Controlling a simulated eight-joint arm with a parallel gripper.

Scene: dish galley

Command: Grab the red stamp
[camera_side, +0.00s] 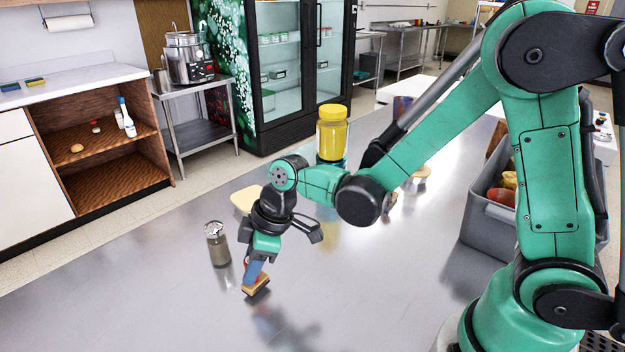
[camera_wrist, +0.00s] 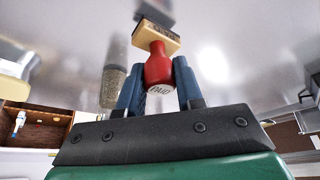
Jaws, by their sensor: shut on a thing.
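The red stamp has a red handle (camera_wrist: 158,68) with a pale label and a wooden block base (camera_wrist: 157,37). My gripper (camera_wrist: 158,75) is shut on the handle, with one blue finger on each side. In the side view my gripper (camera_side: 254,272) points down, and the stamp's wooden base (camera_side: 256,288) shows tilted below the fingers. Most of the red handle is hidden by the fingers there. I cannot tell whether the base touches the steel table or hangs just above it.
A glass shaker (camera_side: 218,246) with a metal lid stands close left of my gripper on the steel table (camera_side: 130,290). A yellow-lidded jar (camera_side: 332,135) stands farther back. A grey bin (camera_side: 485,225) with items stands at the right. The table's front left is clear.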

